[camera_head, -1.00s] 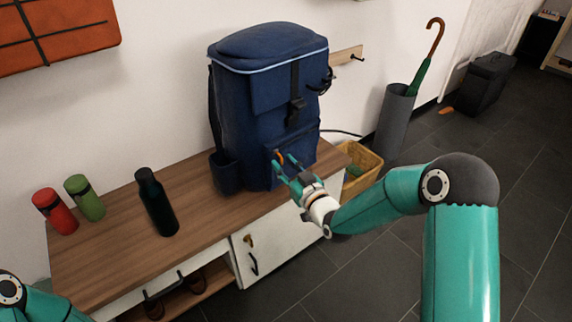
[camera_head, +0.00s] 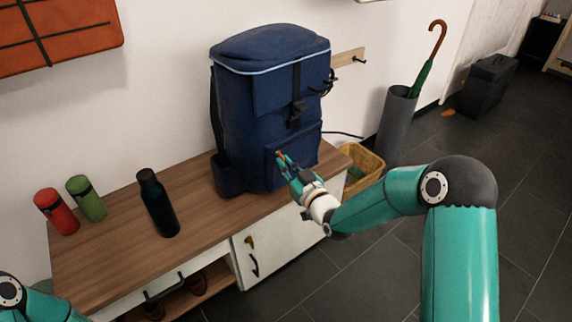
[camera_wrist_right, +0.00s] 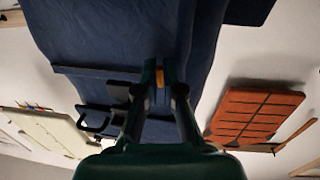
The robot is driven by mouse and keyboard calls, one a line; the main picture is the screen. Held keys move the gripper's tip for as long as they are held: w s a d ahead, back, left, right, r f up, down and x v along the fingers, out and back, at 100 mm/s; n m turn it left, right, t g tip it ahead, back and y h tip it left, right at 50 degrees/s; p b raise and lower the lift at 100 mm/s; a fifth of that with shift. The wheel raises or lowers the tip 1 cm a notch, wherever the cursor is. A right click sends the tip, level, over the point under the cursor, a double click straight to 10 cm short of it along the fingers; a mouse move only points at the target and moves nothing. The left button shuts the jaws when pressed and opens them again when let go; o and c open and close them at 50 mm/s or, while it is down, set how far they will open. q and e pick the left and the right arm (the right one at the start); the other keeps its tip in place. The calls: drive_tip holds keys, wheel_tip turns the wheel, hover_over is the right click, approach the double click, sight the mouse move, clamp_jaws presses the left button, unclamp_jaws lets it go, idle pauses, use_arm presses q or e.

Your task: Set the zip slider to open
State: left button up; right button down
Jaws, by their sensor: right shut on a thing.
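The blue backpack (camera_head: 262,95) stands upright on the wooden bench top, and its front pocket (camera_head: 298,152) faces my right arm. My right gripper (camera_head: 281,161) is at the upper left part of this pocket. It is shut on the small orange zip slider (camera_head: 279,155). In the right wrist view the slider (camera_wrist_right: 160,78) shows as an orange bit between the fingertips (camera_wrist_right: 160,85), against the blue cloth. The fingers hide most of the slider. Of my left arm only a teal link shows at the lower left corner; its gripper is out of view.
A yellow basket (camera_head: 366,170) and a grey umbrella stand (camera_head: 394,125) are to the right.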

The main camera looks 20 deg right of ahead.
sight(320, 133)
drive_tip(key=w+d+b, duration=0.1)
drive_tip(key=d, duration=0.1)
drive_tip(key=w+d, duration=0.1)
drive_tip(key=d, duration=0.1)
drive_tip(key=d+b, duration=0.1)
drive_tip(key=d, duration=0.1)
drive_tip(key=shift+w+d+f+b, duration=0.1)
drive_tip(key=shift+w+d+b, duration=0.2)
drive_tip(key=shift+w, duration=0.1)
drive_tip(key=w+d, duration=0.1)
drive_tip(key=d, duration=0.1)
drive_tip(key=w+d, duration=0.1)
drive_tip(key=d, duration=0.2)
drive_tip(key=w+d, duration=0.1)
drive_tip(key=d, duration=0.2)
drive_tip(key=shift+w+d, duration=0.2)
drive_tip(key=shift+w, duration=0.2)
drive_tip(key=c, duration=1.3)
unclamp_jaws()
drive_tip(key=v, duration=1.2)
